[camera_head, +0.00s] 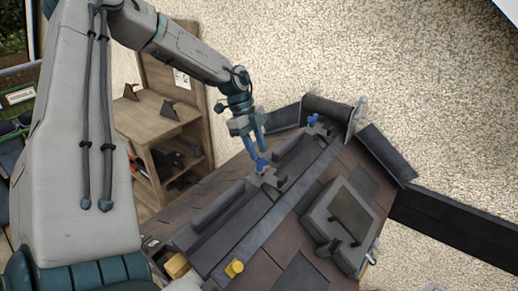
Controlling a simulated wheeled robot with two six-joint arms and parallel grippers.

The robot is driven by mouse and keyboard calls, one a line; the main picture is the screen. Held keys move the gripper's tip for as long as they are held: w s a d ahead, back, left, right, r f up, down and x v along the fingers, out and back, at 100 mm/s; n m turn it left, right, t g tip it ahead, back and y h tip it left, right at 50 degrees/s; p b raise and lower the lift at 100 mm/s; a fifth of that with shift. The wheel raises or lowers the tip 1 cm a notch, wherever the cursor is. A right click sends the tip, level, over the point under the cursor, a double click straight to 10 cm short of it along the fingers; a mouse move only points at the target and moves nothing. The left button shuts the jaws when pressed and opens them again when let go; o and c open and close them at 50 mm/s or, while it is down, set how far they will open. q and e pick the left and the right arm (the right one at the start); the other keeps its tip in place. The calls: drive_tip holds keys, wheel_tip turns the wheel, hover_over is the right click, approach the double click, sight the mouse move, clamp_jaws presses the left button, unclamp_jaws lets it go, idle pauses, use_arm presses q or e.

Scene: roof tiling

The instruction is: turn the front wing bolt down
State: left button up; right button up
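A blue wing bolt (261,164) stands on a dark clamp bar on the sloped roof, near the middle of the view. A second blue wing bolt (313,120) sits farther up and right, by the roof's far end. My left gripper (257,152) points down with its fingertips right at the nearer wing bolt. Its two fingers show a gap between them. I cannot tell whether they press on the bolt or only stand around it. My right gripper is not in view.
A box-like roof window (345,215) stands up from the tiles at right. A yellow knob (234,268) is at the roof's near edge. A wooden shelf (158,125) stands behind, at left. A dark beam (450,218) runs off to the right.

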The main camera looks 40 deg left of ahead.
sight(260, 163)
use_arm(q)
drive_tip(key=shift+x, duration=0.75)
drive_tip(key=shift+s+d+f, duration=0.1)
drive_tip(key=shift+f, duration=0.2)
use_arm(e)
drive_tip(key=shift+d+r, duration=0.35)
